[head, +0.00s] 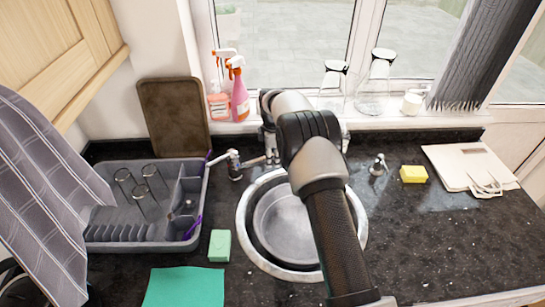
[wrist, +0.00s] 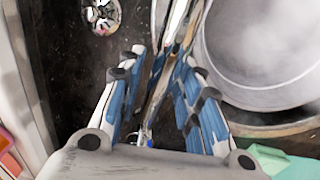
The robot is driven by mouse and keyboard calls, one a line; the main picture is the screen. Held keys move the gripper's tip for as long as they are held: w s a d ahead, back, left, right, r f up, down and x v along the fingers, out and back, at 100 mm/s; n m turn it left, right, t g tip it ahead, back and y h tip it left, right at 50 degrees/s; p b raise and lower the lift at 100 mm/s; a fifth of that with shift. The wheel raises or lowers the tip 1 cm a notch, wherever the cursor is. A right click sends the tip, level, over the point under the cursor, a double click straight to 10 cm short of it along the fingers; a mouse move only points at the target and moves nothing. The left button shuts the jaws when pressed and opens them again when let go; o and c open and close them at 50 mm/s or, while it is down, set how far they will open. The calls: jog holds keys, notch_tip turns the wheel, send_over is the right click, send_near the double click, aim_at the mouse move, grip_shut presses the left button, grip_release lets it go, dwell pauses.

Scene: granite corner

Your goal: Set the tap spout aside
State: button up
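The chrome tap spout (wrist: 178,18) shows in the wrist view as a narrow shiny bar running between my fingers and up along the sink's edge. In the head view the tap (head: 234,163) stands behind the sink's left side, with a chrome length reaching right until my arm hides it. My gripper (wrist: 160,72) is open, with blue pads on either side of the spout. A gap shows on both sides; any contact is not clear. In the head view my gripper is mostly hidden behind my wrist.
A metal pan (head: 288,222) sits in the round sink (head: 245,232). The dish rack (head: 140,233) with glasses, a green sponge (head: 219,245) and a teal cloth (head: 185,287) lie left. Spray bottles (head: 239,98) and upturned glasses (head: 372,90) line the sill. The right counter is partly clear.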

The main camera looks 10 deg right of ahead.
aim_at(273, 158)
jog(key=shift+o, duration=0.4)
notch_tip(273, 158, up, 12)
jog(key=s, duration=0.1)
dwell(0.3)
jog(key=shift+s+a, duration=0.1)
jog(key=s+a+r+m+t+b, duration=0.25)
jog(key=s+r+m, duration=0.55)
jog(key=s+r, duration=1)
jog(key=s+f+m+b, duration=0.1)
jog(key=s+f+m, duration=0.3)
jog(key=s, duration=0.9)
jog(key=s+a+f+m+t+b, duration=0.1)
jog(key=s+f+m+b, duration=0.1)
jog(key=s, duration=1.1)
notch_tip(273, 158, down, 3)
jog(key=shift+s+a+r+m, duration=0.15)
jog(key=shift+s+a+m, duration=0.1)
jog(key=shift+m, duration=0.65)
